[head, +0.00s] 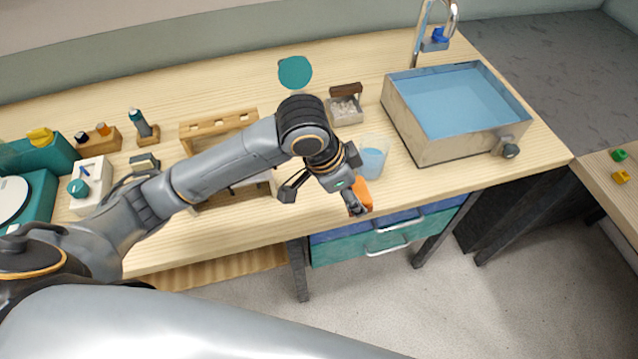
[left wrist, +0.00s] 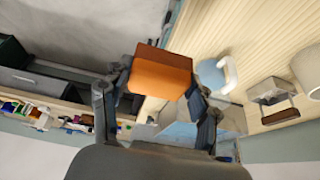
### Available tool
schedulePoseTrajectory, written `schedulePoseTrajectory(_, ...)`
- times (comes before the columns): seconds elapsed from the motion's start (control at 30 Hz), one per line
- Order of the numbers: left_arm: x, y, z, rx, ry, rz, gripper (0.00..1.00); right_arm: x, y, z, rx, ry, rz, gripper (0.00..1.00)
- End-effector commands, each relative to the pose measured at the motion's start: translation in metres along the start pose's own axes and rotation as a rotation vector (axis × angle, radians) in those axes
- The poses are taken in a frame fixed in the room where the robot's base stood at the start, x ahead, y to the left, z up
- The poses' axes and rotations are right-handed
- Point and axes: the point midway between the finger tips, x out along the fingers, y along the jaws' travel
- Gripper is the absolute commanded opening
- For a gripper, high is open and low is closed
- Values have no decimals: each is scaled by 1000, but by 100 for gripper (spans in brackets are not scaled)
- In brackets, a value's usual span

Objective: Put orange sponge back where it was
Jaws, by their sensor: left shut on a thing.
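The orange sponge (head: 364,190) is at the front edge of the bench, partly hidden behind my left gripper (head: 354,202). In the left wrist view the sponge (left wrist: 160,74) is a thick orange block between the two fingers of my left gripper (left wrist: 157,100), which is shut on it. I cannot tell whether the sponge touches the bench top. My right gripper is in neither view.
A clear beaker with blue liquid (head: 372,160) stands close behind the sponge. A sink basin of water (head: 425,150) is to the right. A wooden rack (head: 215,125) stands left, partly behind my arm. Drawers (head: 365,243) lie below the front edge.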

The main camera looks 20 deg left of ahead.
Motion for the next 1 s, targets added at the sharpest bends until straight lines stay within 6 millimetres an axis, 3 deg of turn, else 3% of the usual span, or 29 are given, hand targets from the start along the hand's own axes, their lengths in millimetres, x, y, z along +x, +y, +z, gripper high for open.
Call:
schedulePoseTrajectory(0.2, 13, -54, 26, -11, -7, -3, 39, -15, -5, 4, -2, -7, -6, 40)
schedulePoseTrajectory(0.43, 46, -93, 52, -9, -6, 0, 39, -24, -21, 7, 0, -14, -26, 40)
schedulePoseTrajectory(0.77, 70, -116, 70, -6, -5, -1, 39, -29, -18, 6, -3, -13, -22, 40)
schedulePoseTrajectory(1.0, 95, -115, 80, -4, -2, -2, 39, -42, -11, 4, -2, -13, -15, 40)
